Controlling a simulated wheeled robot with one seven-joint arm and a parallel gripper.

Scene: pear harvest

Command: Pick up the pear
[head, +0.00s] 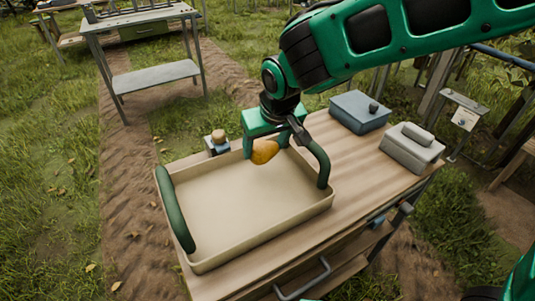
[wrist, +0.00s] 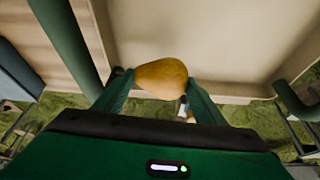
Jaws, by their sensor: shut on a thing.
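The pear (head: 264,152) is orange-yellow and shows in the head view over the far part of a beige tray (head: 205,252). My gripper (head: 264,150) is shut on it. In the wrist view the pear (wrist: 162,78) sits between the two green fingers of my gripper (wrist: 160,88). The tray's inner floor shows behind it. The pear appears held above the tray floor, but I cannot tell the exact gap. The tray has dark green handles at its left and right ends and is otherwise empty.
The tray stands on a wooden table (head: 345,170). A blue-grey box (head: 360,111) and a pale grey box (head: 411,147) stand on its right part. A small jar with a brown lid (head: 217,142) is behind the tray. A grey bench (head: 150,75) stands on the grass beyond.

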